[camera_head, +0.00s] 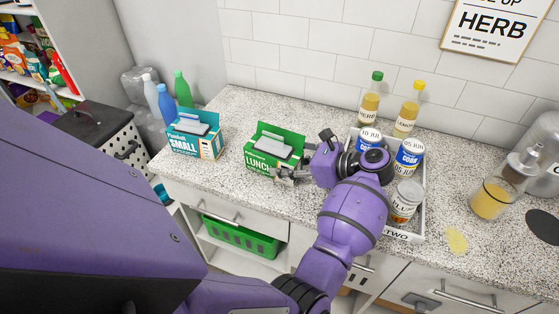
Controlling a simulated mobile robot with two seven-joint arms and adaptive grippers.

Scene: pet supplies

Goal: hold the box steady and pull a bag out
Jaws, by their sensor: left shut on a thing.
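The green LUNCH box (259,159) stands upright on the speckled counter, its top open with pale grey bags (274,145) showing in the opening. My left gripper (283,174) is at the box's front right side, shut on the box. The gripper and wrist hide part of the box's right end. A teal SMALL box (190,143) stands to the left, also with a grey bag (192,124) at its open top. My right gripper is not in view.
A white tray (402,236) with cans and a jar stands right of my left wrist. Bottles stand behind it and a glass of yellow liquid (491,199) stands far right. Bottles (182,89) stand behind the teal box. A green basket (240,238) sits below the counter.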

